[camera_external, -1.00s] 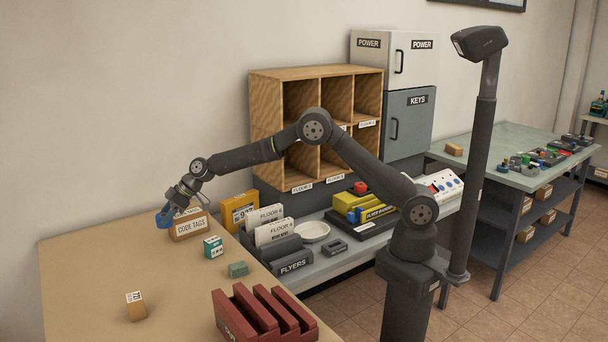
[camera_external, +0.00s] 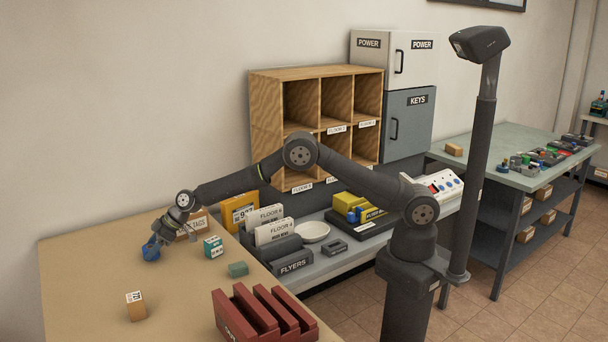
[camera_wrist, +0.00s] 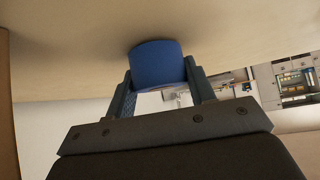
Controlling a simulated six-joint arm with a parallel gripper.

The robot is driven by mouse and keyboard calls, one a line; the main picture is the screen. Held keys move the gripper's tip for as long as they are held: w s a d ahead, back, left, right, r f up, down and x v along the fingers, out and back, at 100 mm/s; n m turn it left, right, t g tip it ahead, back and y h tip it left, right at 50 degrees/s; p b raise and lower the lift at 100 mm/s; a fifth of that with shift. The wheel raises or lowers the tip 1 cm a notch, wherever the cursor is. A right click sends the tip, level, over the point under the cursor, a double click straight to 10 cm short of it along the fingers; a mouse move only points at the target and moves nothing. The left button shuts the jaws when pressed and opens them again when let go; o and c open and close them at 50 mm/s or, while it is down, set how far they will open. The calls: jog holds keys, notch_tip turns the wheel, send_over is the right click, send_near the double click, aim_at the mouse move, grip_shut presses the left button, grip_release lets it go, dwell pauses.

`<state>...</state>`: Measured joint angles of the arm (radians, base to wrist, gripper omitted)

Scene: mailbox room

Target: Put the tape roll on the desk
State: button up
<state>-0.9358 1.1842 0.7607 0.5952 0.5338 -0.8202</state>
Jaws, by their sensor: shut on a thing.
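The blue tape roll (camera_external: 151,252) is at the tip of my gripper (camera_external: 158,242), low over the tan desk (camera_external: 85,275) at the left. In the wrist view the roll (camera_wrist: 157,66) sits between the two fingers of my gripper (camera_wrist: 160,84), which are shut on it. The desk surface (camera_wrist: 90,60) shows right behind the roll. I cannot tell whether the roll touches the desk.
The code tags box (camera_external: 192,228) stands close to the right of my gripper. A teal box (camera_external: 213,247), a green block (camera_external: 238,269), a small cardboard box (camera_external: 135,306) and a red slotted rack (camera_external: 262,315) are on the desk. The desk's left middle is clear.

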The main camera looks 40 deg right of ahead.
jog(key=shift+f, duration=0.15)
jog(key=o, duration=1.1)
jog(key=shift+c, duration=0.2)
jog(key=shift+d, duration=0.1)
jog(key=v, duration=1.6)
jog(key=shift+r, duration=0.4)
jog(key=shift+o, duration=0.6)
jog(key=shift+d+r, duration=0.2)
jog(key=shift+d, duration=0.1)
